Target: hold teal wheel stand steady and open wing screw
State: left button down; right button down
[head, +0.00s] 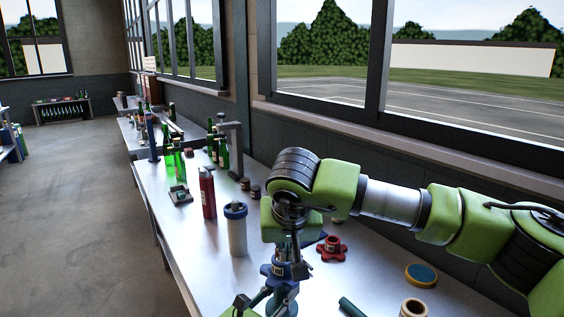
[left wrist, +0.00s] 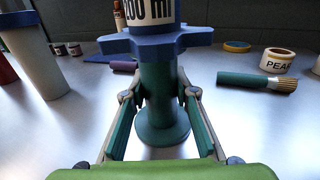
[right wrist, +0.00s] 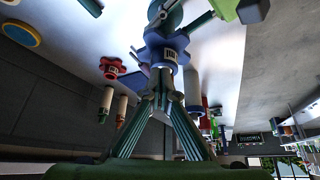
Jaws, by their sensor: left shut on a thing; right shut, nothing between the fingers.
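The teal wheel stand (left wrist: 160,95) stands upright on a round foot in the left wrist view, with a blue lobed wheel (left wrist: 155,41) on its upper part. A labelled blue piece rises above the wheel and is cut off by the frame. My left gripper (left wrist: 160,100) is shut around the teal column below the wheel. In the head view the blue wheel (head: 270,270) is partly covered by my right gripper (head: 291,262), which points down over it. In the right wrist view its fingers (right wrist: 162,88) are closed and empty at the blue top; I cannot tell whether they touch. No separate wing screw is clear.
A red lobed wheel (head: 331,249) lies behind the stand. A white bottle with blue cap (head: 237,235) and a red bottle (head: 207,192) stand left of it. A teal brush (left wrist: 257,82), a yellow-and-teal disc (head: 421,274) and a labelled cup (left wrist: 277,60) are to the right.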

jog(key=shift+w+a, duration=0.25)
jog(key=shift+w, duration=0.2)
dwell(0.5)
jog(key=shift+a, duration=0.7)
dwell(0.6)
jog(key=shift+s, duration=0.15)
jog(key=shift+s+r, duration=0.1)
jog(key=shift+s, duration=0.2)
notch_tip(320, 180, up, 6)
jog(key=shift+f, duration=0.1)
dwell(0.3)
